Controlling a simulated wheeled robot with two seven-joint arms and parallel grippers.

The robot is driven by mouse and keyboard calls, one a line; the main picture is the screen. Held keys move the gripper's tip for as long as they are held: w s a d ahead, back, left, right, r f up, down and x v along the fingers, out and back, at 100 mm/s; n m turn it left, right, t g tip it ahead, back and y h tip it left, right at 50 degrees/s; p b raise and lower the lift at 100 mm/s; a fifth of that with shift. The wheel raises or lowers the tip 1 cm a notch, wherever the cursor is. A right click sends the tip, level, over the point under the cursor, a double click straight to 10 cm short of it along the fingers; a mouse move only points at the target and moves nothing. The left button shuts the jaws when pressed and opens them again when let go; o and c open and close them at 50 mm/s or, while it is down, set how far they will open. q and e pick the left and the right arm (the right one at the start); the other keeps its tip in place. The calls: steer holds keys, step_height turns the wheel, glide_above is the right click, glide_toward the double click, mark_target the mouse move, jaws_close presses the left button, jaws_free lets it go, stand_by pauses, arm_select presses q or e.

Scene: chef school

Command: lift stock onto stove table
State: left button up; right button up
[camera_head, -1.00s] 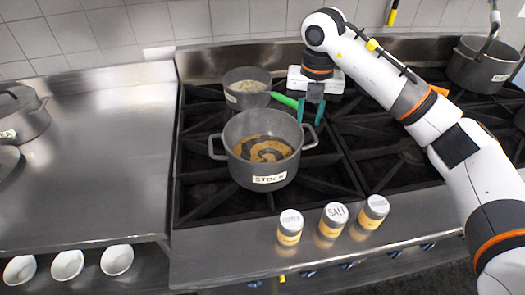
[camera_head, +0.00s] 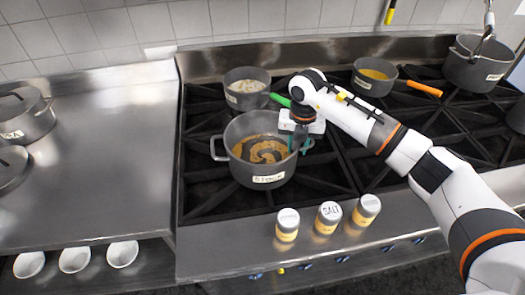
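The grey stock pot (camera_head: 262,165), labelled "STOCK", stands upright on the left part of the stove. Brown liquid shows inside it. Its left loop handle sticks out clear; its right handle is partly hidden by my gripper. My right gripper (camera_head: 298,144) is pointed down at the pot's right rim. Its green fingers are apart, one over the inside of the rim and one by the right handle. I cannot tell whether they touch the pot. The stove table (camera_head: 190,205) has black grates. My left gripper is not in view.
A smaller pot (camera_head: 246,98) with a green handle stands just behind. An orange-handled pan (camera_head: 372,83) and a large pot (camera_head: 480,65) stand further right. Three shakers (camera_head: 328,215) line the stove's front edge. The steel counter (camera_head: 110,150) at left is mostly clear.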

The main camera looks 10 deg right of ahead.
jaws_close()
stand_by(1.3)
steer(key=shift+w+r, duration=0.15)
